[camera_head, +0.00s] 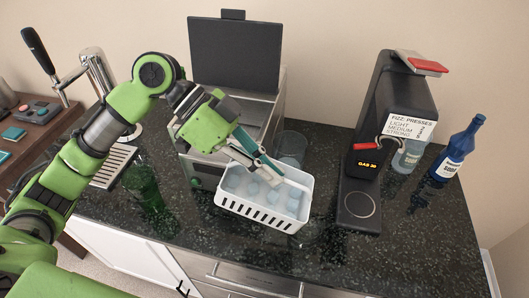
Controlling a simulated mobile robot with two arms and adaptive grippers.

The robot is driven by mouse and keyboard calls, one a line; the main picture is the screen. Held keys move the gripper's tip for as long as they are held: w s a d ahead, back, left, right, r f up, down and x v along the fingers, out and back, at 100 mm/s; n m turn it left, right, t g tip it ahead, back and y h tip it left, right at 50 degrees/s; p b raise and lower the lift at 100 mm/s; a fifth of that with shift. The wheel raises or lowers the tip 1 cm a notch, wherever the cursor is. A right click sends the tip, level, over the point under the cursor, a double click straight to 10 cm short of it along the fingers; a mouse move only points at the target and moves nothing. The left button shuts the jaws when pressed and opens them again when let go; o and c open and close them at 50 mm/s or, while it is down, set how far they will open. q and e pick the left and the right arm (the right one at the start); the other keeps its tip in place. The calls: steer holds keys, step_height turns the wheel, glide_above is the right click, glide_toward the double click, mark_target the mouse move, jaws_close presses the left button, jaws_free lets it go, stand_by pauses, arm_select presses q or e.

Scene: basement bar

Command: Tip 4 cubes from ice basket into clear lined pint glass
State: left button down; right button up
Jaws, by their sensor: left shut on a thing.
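The white ice basket (258,215) has slotted sides and holds several pale blue ice cubes. It is over the dark counter in front of the steel ice machine; whether it touches the counter is hard to tell. My right gripper is not in view.
The steel ice machine (198,172) has its lid (235,52) raised. A green glass (147,186) stands left. The black fizz press (358,190) stands right, with a clear bottle (407,157) and blue bottle (458,150) beyond. The counter's front right is clear.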

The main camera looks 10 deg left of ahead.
mark_target(294, 183)
arm_select(q)
steer(key=shift+d+y+p, duration=0.45)
steer(key=shift+y+p, duration=0.35)
steer(key=d+r+y+p, duration=0.1)
steer(key=p, duration=0.3)
steer(key=shift+s, duration=0.1)
steer(key=shift+d+r+y+p, duration=0.15)
steer(key=shift+d+y+p, duration=0.25)
steer(key=shift+y+p, duration=0.5)
steer(key=shift+d, duration=0.25)
steer(key=shift+d+r+y, duration=0.1)
steer(key=shift+d+y, duration=0.05)
steer(key=shift+y, duration=0.25)
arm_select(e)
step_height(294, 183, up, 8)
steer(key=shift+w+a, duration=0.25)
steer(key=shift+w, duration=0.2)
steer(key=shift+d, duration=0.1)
